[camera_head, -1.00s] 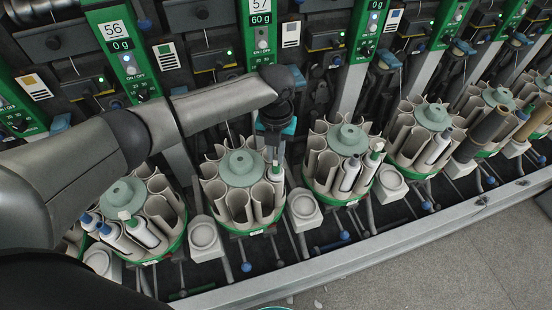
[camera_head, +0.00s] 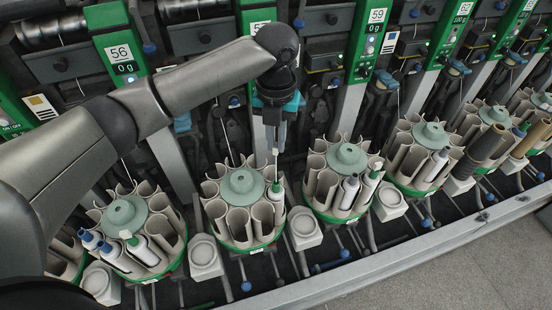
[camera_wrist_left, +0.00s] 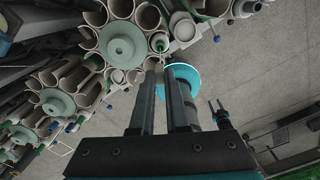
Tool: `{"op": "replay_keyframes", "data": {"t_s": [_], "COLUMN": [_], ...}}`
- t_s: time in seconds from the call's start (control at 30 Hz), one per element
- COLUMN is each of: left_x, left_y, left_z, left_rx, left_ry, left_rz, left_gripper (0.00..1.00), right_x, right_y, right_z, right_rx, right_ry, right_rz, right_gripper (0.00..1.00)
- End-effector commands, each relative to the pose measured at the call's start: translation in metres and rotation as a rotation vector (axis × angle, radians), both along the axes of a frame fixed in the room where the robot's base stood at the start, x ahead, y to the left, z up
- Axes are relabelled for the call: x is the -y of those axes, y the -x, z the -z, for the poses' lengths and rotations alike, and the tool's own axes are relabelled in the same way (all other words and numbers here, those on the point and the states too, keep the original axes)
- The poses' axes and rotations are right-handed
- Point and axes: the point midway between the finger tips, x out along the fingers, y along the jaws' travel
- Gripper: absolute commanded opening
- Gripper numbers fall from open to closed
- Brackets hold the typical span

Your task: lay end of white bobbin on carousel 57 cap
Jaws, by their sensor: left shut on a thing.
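The carousel 57 (camera_head: 211,205) has a round grey-green cap (camera_head: 241,183) at its centre. The white bobbin (camera_head: 275,207) with a green top (camera_head: 275,188) stands upright in its right-hand pocket; it also shows in the left wrist view (camera_wrist_left: 159,42). My left gripper (camera_head: 274,142) is above and behind this bobbin, to the right of the cap and clear of it. Its fingers (camera_wrist_left: 165,72) are shut on the bobbin's thin white end (camera_head: 275,160), which shows below the fingertips. The grip itself is too small to see. What seems my right gripper (camera_wrist_left: 216,103) shows small, its fingers apart and empty.
Neighbouring carousels stand close on the left (camera_head: 123,213) and right (camera_head: 346,158), with bobbins in them. Grey cup holders (camera_head: 204,255) sit between them along a metal rail (camera_head: 400,245). Green machine columns (camera_head: 118,45) rise behind. The floor in front is clear.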

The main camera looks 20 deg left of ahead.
Motion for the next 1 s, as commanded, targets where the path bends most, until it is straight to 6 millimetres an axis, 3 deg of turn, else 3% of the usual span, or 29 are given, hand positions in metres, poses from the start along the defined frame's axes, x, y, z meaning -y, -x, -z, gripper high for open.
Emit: {"op": "replay_keyframes", "data": {"t_s": [0.1,0.3,0.5,1.0], "left_x": [0.000,0.000,0.000,0.000], "left_y": [-0.001,-0.001,0.000,0.000], "left_z": [-0.034,-0.068,-0.083,-0.100], "left_rx": [0.004,0.002,-0.001,-0.001], "left_ry": [0.001,0.002,0.001,0.000], "left_rz": [0.001,0.000,0.000,0.000], "left_gripper": [0.00,0.00,0.00,0.00], "right_x": [0.000,0.000,0.000,0.000], "right_y": [0.000,0.000,0.000,0.000], "right_z": [-0.003,-0.005,-0.009,-0.035], "right_rx": [0.000,0.000,0.000,0.000], "right_ry": [0.000,0.000,0.000,0.000], "right_rz": [0.000,0.000,0.000,-0.001], "right_gripper": [0.50,0.50,0.50,0.50]}}
